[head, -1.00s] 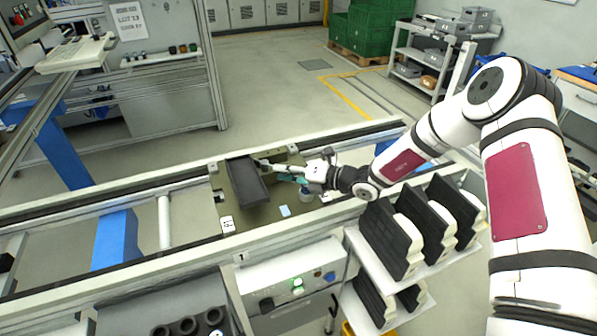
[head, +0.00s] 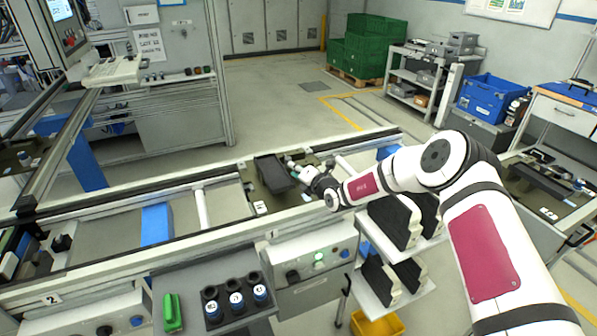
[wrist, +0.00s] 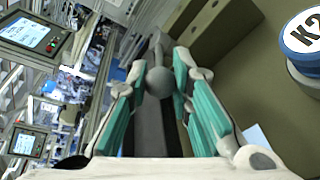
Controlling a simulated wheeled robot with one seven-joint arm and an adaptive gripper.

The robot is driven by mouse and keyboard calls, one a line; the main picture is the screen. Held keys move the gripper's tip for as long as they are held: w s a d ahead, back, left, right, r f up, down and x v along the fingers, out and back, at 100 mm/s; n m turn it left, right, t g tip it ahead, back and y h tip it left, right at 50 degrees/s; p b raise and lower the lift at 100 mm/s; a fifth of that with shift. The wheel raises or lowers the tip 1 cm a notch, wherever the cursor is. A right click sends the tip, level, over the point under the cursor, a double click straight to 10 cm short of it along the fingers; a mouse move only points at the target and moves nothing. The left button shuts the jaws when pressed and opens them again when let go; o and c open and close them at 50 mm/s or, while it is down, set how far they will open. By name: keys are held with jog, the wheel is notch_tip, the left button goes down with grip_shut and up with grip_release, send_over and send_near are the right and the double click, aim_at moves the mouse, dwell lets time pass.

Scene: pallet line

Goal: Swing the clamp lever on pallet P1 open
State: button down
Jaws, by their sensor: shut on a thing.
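The pallet (head: 253,190) lies on the conveyor, an olive plate carrying a long dark block (head: 272,173). Its white tag (head: 261,207) is too small to read. My gripper (head: 292,164) is at the block's right side, near its far end. In the wrist view, my gripper's teal fingers (wrist: 163,88) are closed about a grey ball knob (wrist: 158,82), which I take for the clamp lever's end. The lever's shaft is mostly hidden, and its angle is not clear. The dark block also shows beyond the fingers in the wrist view (wrist: 150,130).
A blue-rimmed round part marked K2 (wrist: 303,40) stands on the plate, right of my fingers in the wrist view. A shelf of dark and white parts (head: 395,222) stands near my forearm. Conveyor rails (head: 215,240) run along both sides of the pallet.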

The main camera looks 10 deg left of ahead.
dwell(0.4)
jog(key=c, duration=1.7)
grip_release()
jog(key=v, duration=1.2)
